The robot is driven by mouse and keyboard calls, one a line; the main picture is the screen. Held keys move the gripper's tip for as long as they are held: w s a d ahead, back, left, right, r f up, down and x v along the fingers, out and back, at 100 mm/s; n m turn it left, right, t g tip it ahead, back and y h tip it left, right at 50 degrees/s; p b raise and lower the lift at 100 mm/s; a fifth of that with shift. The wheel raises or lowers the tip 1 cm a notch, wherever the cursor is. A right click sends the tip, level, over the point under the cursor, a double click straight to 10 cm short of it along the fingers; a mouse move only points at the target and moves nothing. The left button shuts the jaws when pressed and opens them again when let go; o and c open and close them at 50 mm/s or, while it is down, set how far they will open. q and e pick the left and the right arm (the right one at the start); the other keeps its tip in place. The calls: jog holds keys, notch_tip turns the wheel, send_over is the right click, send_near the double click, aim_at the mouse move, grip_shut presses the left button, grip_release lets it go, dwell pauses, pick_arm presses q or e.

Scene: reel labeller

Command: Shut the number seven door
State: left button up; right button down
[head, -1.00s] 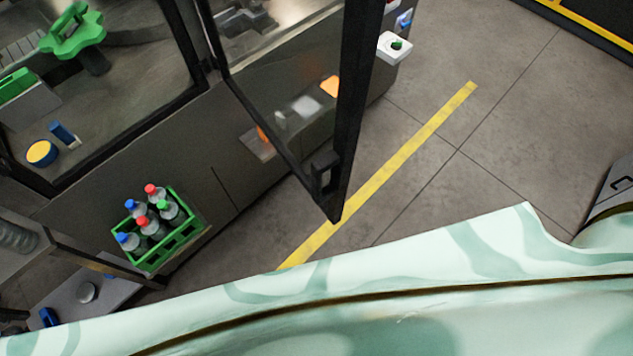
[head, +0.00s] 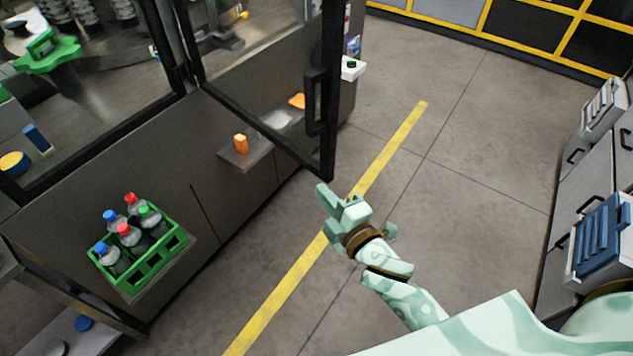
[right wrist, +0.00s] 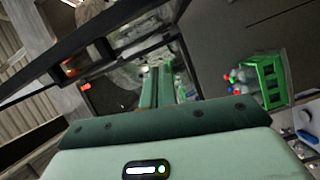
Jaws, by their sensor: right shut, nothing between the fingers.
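A glass door (head: 262,75) with a black frame stands swung open from the machine, its free edge toward me. Its black handle (head: 315,102) is on that free edge. I cannot read a number on it. My right gripper (head: 322,194) is just below and in front of the door's lower free corner; contact cannot be told. It is shut and empty. In the right wrist view its fingers (right wrist: 158,86) point toward the machine, with a black frame bar at the upper left. My left gripper is not in view.
A green crate (head: 152,272) of bottles sits on a ledge at the lower left. An orange piece (head: 240,143) rests on a small shelf. Grey cabinets (head: 585,185) stand at the right. The floor with the yellow line (head: 290,280) is clear.

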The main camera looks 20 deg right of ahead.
aim_at(315, 148)
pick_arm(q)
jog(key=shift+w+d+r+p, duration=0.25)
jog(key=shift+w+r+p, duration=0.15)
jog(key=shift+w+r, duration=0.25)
pick_arm(e)
jog(key=shift+w+d+r+n, duration=0.2)
jog(key=shift+w+r+n, duration=0.2)
jog(key=shift+w, duration=1.6)
jog(key=shift+w+d+r+n, duration=0.25)
jog(key=shift+w+n, duration=0.15)
jog(key=shift+w, duration=1.6)
jog(key=shift+w+d+r+n, duration=0.15)
jog(key=shift+w+r+n, duration=0.25)
jog(key=shift+w, duration=1.6)
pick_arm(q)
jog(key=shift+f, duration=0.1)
pick_arm(e)
jog(key=shift+d, duration=0.15)
